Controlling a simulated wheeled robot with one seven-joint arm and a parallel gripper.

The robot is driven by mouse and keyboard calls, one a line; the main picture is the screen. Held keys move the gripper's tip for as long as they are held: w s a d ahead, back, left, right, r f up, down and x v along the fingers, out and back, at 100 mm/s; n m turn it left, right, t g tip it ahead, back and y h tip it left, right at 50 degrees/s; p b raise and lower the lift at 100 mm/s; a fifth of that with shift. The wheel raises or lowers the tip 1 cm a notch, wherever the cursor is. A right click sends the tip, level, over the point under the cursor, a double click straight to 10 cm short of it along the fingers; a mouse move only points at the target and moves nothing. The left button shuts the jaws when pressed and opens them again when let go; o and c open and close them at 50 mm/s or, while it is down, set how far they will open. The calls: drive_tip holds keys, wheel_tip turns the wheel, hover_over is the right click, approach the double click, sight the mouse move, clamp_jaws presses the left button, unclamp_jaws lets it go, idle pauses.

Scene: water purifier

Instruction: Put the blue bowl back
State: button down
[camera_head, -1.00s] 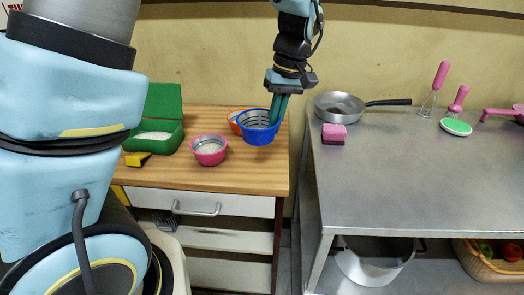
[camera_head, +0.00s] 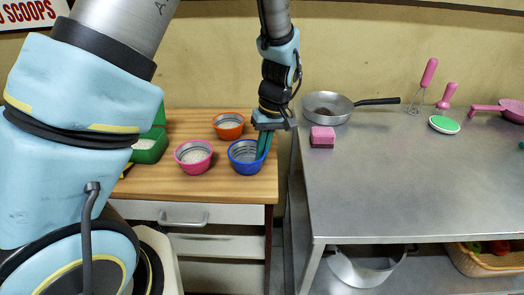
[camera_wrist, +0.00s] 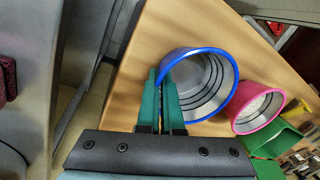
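The blue bowl (camera_head: 246,159) is upright at the right front part of the wooden counter top, to the right of the pink bowl. It looks empty, with a ringed grey inside. My gripper (camera_head: 262,148) points down at its right rim. In the wrist view, the green fingers (camera_wrist: 162,82) are close together, pinching the rim of the blue bowl (camera_wrist: 205,86), one finger on each side of the wall. I cannot tell for sure whether its base touches the wood.
A pink bowl (camera_head: 194,158) with pale contents stands close left of the blue one. An orange bowl (camera_head: 229,126) is behind. A green box (camera_head: 150,145) is partly hidden by my arm. A metal table (camera_head: 400,180) with a pan (camera_head: 325,107) and pink sponge (camera_head: 322,135) is right.

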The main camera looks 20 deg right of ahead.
drive_tip(key=shift+f, duration=0.2)
drive_tip(key=c, duration=1.1)
unclamp_jaws()
drive_tip(key=shift+r, duration=0.1)
wheel_tip(320, 180, up, 12)
drive_tip(key=d+b, duration=0.2)
drive_tip(key=w+a, duration=0.1)
drive_tip(key=a, duration=0.6)
drive_tip(key=w+a+f+h, duration=0.1)
drive_tip(key=w+a, duration=0.1)
drive_tip(key=a, duration=0.6)
drive_tip(key=w+a+h, duration=0.1)
drive_tip(key=a, duration=0.7)
drive_tip(key=shift+w+f, duration=0.2)
drive_tip(key=shift+f, duration=0.2)
drive_tip(key=shift+m+t, duration=0.3)
drive_tip(key=shift+t, duration=0.4)
drive_tip(key=s+a, duration=0.1)
drive_tip(key=a, duration=0.1)
drive_tip(key=s+a, duration=0.1)
drive_tip(key=a, duration=0.2)
drive_tip(key=s+a+f, duration=0.1)
drive_tip(key=a, duration=0.2)
drive_tip(key=shift+a, duration=0.2)
